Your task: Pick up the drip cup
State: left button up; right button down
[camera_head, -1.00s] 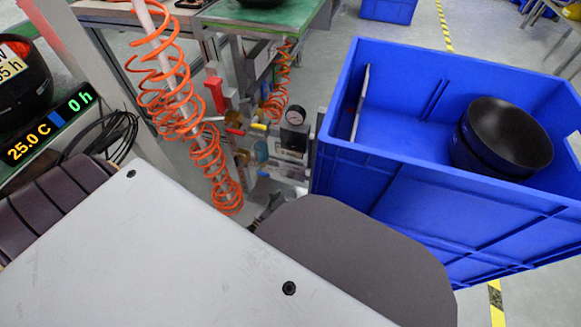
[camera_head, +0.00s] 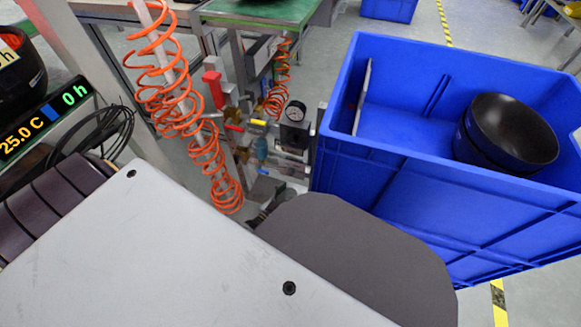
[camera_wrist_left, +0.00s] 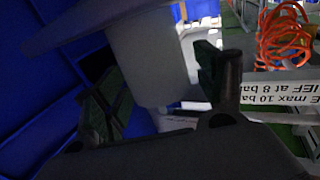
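In the left wrist view, a pale, rounded, cup-like body (camera_wrist_left: 152,62) with a wider flange at its top stands between my left gripper's fingers; it may be the drip cup, but the picture is dim. My left gripper (camera_wrist_left: 152,84) has its two green-padded fingers spread, one on each side of this body. Gaps show beside it, and I see no firm contact. In the head view my own pale panel and a dark rounded part of me hide most of the left gripper. No drip cup is clear there. My right gripper is not in view.
A blue bin (camera_head: 420,200) holding black bowls (camera_head: 508,132) stands at the right. Air fittings with a pressure gauge (camera_head: 295,112) stand in the middle, beside hanging orange coiled hoses (camera_head: 165,90). A temperature display (camera_head: 45,120) is at the left. Dark cables lie near it.

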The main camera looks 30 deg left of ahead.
aim_at(290, 189)
pick_arm(q)
jog(key=c, duration=0.9)
jog(key=shift+c, duration=0.4)
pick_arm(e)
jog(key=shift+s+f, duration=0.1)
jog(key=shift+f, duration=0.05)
pick_arm(q)
jog(key=shift+r, duration=0.2)
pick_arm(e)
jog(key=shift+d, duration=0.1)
